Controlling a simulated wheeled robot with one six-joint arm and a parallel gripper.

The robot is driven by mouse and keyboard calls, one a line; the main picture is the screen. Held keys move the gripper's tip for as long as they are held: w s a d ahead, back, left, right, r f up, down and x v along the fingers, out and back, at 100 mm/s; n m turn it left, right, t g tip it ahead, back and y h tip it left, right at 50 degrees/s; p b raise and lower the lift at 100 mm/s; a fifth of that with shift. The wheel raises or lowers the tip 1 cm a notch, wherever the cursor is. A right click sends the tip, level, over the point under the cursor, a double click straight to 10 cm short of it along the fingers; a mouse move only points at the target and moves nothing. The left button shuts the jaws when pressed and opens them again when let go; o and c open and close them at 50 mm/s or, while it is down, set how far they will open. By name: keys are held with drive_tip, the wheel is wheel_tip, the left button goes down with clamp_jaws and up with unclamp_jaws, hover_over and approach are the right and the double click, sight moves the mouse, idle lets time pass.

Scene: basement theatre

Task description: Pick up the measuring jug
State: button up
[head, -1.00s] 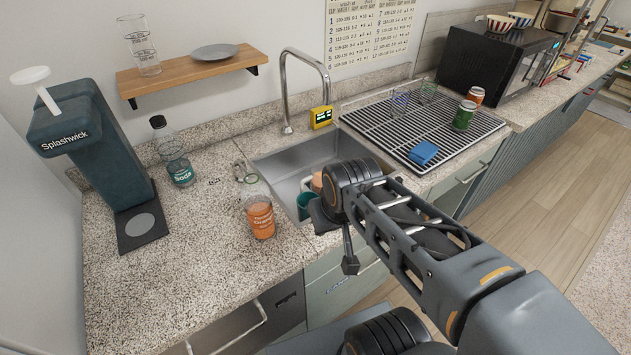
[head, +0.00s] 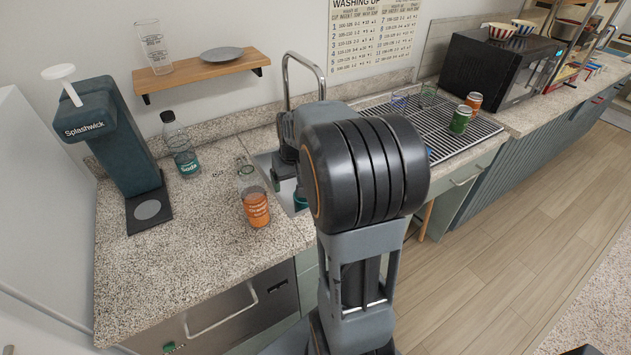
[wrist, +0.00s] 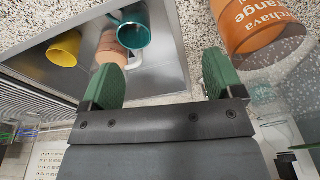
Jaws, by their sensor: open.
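A tall clear vessel (head: 152,48) with dark printed bands stands upright on the wooden wall shelf in the head view. It looks most like the measuring jug, though I cannot read its marks. Other clear glassware (head: 245,172) stands on the counter beside the sink, its shape hard to make out. My gripper (wrist: 162,78) is open and empty, its two green-padded fingers apart in the wrist view. It is over the counter and sink edge, well apart from the shelf. In the head view my arm hides it.
An orange-labelled container (head: 256,208) stands close by; it also shows in the wrist view (wrist: 250,25). The sink (wrist: 160,80) holds a yellow cup (wrist: 64,48) and a teal mug (wrist: 132,32). A soda bottle (head: 184,155), dispenser (head: 125,140) and faucet (head: 305,62) stand nearby.

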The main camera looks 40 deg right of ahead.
drive_tip(key=w+d+f+n+t, duration=0.1)
drive_tip(key=w+d+f, duration=0.1)
drive_tip(key=w+d, duration=0.8)
drive_tip(key=shift+s+d+p+x, duration=0.2)
drive_tip(key=shift+d+p+x, duration=0.3)
drive_tip(key=shift+x, duration=1.75)
drive_tip(key=shift+s+d+p+x, duration=0.2)
drive_tip(key=shift+p+x, duration=0.45)
drive_tip(key=shift+x, duration=1.6)
drive_tip(key=shift+s+d+p+x, duration=0.15)
drive_tip(key=shift+d+p+x, duration=0.35)
drive_tip(key=shift+x, duration=1.75)
drive_tip(key=shift+a, duration=0.1)
drive_tip(key=c, duration=1.5)
clamp_jaws()
drive_tip(key=shift+r, duration=0.15)
